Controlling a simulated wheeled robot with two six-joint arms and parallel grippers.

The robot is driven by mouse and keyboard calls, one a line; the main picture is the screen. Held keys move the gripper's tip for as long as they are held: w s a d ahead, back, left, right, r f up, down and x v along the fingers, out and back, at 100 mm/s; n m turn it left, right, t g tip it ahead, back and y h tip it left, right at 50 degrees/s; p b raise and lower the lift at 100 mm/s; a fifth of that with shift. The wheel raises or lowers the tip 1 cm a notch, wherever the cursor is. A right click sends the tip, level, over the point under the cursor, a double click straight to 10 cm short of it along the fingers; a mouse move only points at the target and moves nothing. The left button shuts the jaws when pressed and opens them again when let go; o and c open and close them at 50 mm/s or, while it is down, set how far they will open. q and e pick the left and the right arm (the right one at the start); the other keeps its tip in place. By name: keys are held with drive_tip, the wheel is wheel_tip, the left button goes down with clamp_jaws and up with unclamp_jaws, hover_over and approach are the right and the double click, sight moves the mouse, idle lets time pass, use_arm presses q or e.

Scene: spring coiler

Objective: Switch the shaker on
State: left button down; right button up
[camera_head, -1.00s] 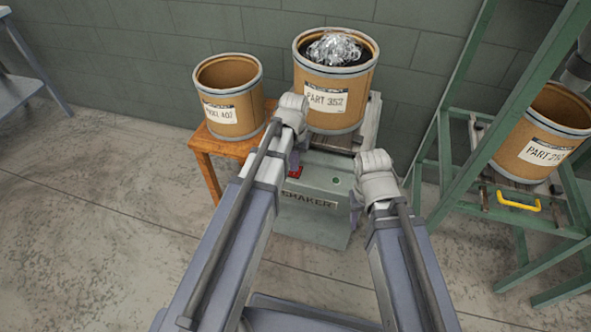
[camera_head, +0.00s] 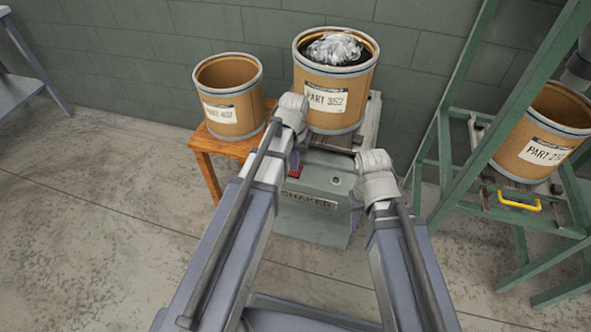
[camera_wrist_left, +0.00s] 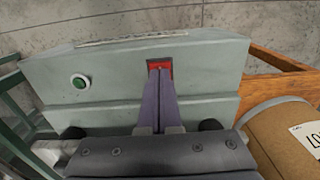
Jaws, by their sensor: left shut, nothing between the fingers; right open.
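In the left wrist view the red switch (camera_wrist_left: 160,65) is partly hidden behind my fingertips. My left gripper (camera_wrist_left: 158,72) is shut and empty, its tips at the switch; I cannot tell whether they press it. It also shows in the head view (camera_head: 296,160). A round green lamp or button (camera_wrist_left: 79,82) is on the shaker's front. My right gripper (camera_head: 357,195) is open and empty beside the shaker's right side, its fingers mostly hidden.
The PART 352 drum (camera_head: 334,104) holds shiny crumpled scrap (camera_head: 335,48). Another drum (camera_head: 230,118) stands on a wooden table (camera_head: 205,160) at the left. A green frame (camera_head: 447,150) with a third drum (camera_head: 530,150) stands right.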

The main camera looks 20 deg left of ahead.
use_arm(q)
drive_tip(key=shift+f+b, duration=0.75)
drive_tip(key=shift+f, duration=0.05)
drive_tip(key=shift+r, duration=0.1)
idle(0.3)
wheel_tip(320, 180, up, 7)
drive_tip(key=p, duration=0.7)
drive_tip(key=s+d+r+m+p, duration=0.1)
drive_tip(key=s+d+r+p, duration=0.2)
drive_tip(key=r+p, duration=0.3)
drive_tip(key=s+d+r+m+p, duration=0.1)
drive_tip(key=s+d+r+p, duration=0.3)
drive_tip(key=s+r+p, duration=0.2)
drive_tip(key=s+d+r+m+y+p, duration=0.1)
drive_tip(key=s+d+r+p, duration=0.2)
drive_tip(key=s+r+p, duration=0.2)
drive_tip(key=shift+s+d+r+p, duration=0.15)
drive_tip(key=shift+d+r+p, duration=0.1)
drive_tip(key=shift+r+p, duration=0.65)
